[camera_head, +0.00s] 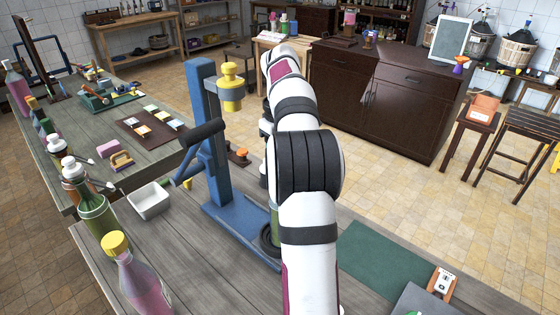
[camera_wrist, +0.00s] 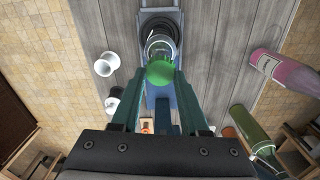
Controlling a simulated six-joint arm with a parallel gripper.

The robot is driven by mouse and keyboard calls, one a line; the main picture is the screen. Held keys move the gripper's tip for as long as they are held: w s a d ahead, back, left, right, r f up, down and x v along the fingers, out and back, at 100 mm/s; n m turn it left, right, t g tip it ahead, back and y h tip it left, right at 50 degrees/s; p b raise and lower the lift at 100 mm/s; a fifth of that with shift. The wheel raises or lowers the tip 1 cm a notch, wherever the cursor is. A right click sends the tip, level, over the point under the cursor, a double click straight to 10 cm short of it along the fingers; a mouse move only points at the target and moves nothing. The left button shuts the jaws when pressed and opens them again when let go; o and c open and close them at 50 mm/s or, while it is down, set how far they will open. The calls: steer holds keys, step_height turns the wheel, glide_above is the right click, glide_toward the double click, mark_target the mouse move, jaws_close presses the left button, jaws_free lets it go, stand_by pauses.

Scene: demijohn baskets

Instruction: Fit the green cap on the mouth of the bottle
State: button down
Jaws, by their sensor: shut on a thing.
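In the wrist view my gripper (camera_wrist: 161,74) is shut on the round green cap (camera_wrist: 160,72), held between the fingertips. The clear glass bottle (camera_wrist: 158,46) shows just beyond the cap, standing on the base of the blue press. The cap overlaps the bottle in this view and hides part of it; I cannot tell whether they touch. In the head view my arm hides the gripper, the cap and most of the bottle; a strip of greenish glass (camera_head: 275,222) shows beside the arm.
The blue press (camera_head: 204,135) with a yellow head (camera_head: 231,88) stands left of my arm. A black ring (camera_head: 267,240) lies on its base. A white tray (camera_head: 149,200) and several filled bottles, one yellow-capped (camera_head: 140,279), stand to the left. A green mat (camera_head: 384,259) lies right.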

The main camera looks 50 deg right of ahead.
steer(key=shift+f, duration=0.55)
steer(key=shift+c, duration=1.7)
jaws_free()
step_height(320, 180, up, 7)
steer(key=shift+r, duration=0.25)
